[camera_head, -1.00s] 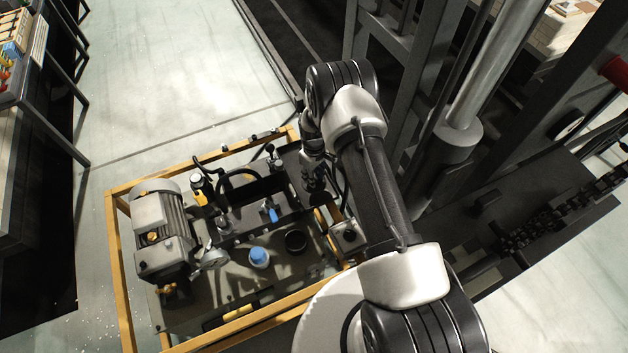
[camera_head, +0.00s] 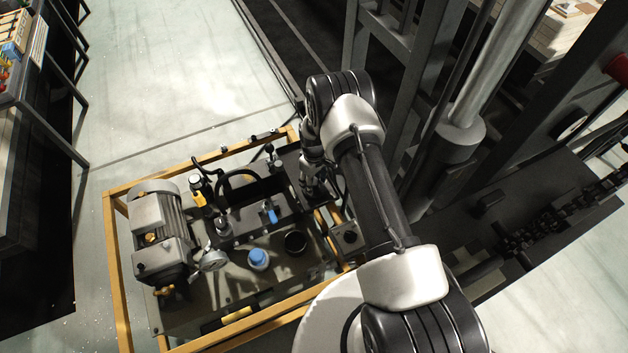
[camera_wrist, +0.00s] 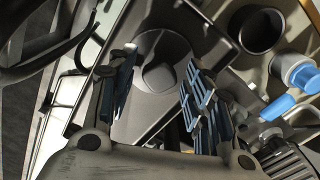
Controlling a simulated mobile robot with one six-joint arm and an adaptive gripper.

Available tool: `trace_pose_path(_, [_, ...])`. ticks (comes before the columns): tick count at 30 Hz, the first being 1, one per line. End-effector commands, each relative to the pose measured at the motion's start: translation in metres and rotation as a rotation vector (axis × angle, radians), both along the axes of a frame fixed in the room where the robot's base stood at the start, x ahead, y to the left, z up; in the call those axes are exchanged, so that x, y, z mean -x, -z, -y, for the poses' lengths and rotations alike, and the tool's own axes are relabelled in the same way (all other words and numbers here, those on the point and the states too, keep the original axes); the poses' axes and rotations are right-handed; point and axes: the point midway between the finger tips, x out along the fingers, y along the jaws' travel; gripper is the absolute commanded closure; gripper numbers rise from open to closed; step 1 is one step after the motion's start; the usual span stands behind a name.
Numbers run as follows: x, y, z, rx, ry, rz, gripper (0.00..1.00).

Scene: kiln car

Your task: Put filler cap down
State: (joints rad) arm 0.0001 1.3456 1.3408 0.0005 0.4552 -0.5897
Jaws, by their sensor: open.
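The filler cap, a grey disc with a raised round knob (camera_wrist: 160,76), lies between my fingers in the wrist view, on a flat dark surface beside the tank top. My gripper (camera_wrist: 158,62) is open, with one finger on each side of the knob and visible gaps to it. In the head view my gripper (camera_head: 318,186) is small and dark at the right end of the power unit, and I cannot make out the cap there. The open black filler neck (camera_head: 295,242) stands on the tank top; it also shows in the wrist view (camera_wrist: 262,30).
A blue-topped fitting (camera_head: 258,258) stands left of the neck, and a blue-handled valve (camera_head: 269,212) behind it. A motor (camera_head: 162,232) and gauge (camera_head: 213,260) are farther left. A yellow frame (camera_head: 115,262) surrounds the unit. A dark steel mast (camera_head: 420,110) rises close to my arm.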

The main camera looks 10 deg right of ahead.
Motion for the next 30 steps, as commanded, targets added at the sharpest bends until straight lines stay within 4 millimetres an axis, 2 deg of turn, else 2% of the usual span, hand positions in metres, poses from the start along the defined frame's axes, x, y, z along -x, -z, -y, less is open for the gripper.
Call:
trace_pose_path(8, [0.0, -0.005, 0.0, 0.0, 0.0, 0.0, 0.53])
trace_pose_path(11, [-0.002, -0.02, 0.0, 0.0, 0.0, 0.004, 0.53])
trace_pose_path(21, [-0.001, -0.093, 0.0, 0.001, 0.0, 0.003, 0.53])
trace_pose_path(30, [-0.001, -0.127, 0.0, 0.0, 0.003, 0.004, 0.53])
